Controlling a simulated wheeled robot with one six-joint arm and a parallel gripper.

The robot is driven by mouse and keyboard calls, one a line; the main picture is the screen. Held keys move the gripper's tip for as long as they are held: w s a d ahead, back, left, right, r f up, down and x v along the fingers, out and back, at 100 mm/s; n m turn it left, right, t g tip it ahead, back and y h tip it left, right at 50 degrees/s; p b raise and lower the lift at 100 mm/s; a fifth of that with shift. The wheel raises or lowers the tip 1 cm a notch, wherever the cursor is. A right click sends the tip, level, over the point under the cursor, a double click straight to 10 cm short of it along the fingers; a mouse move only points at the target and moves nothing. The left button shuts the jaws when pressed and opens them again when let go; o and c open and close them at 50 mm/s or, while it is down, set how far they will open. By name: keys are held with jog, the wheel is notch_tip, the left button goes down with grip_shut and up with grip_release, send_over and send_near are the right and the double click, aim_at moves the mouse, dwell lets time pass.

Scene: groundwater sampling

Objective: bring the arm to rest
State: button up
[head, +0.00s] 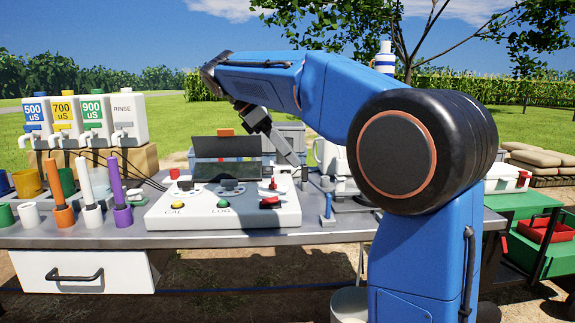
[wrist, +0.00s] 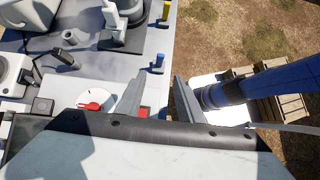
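My gripper (head: 291,155) hangs from my bent blue arm above the bench, near the right back part of the white control panel (head: 170,212). In the wrist view my gripper (wrist: 160,80) has its two grey fingers spread apart, with nothing seen held between them. A red-and-white dial (wrist: 95,100) lies to the left of the fingers, and a small blue post (wrist: 158,62) stands beyond the gap. How high the fingertips are above the bench is hard to tell.
The grey bench (head: 120,238) carries colored cups and probes at left, with several labelled jugs (head: 97,115) behind. A green cart (head: 530,250) stands at right. Open air lies above the bench's left half.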

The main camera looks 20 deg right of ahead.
jog(key=shift+a+r, duration=0.3)
jog(key=shift+r, duration=0.05)
dwell(0.3)
jog(key=s+a+f+m+t+y, duration=0.1)
jog(key=s+f+m+t+y, duration=0.2)
jog(key=s+f+m, duration=0.4)
jog(key=s+a+f+m+t+y, duration=0.1)
jog(key=s+f+m+t+y, duration=0.3)
jog(key=s+f, duration=1.5)
notch_tip(320, 180, down, 5)
jog(key=m, duration=0.3)
jog(key=shift+s+r, duration=0.2)
jog(key=shift+s, duration=0.2)
jog(key=shift+c, duration=0.4)
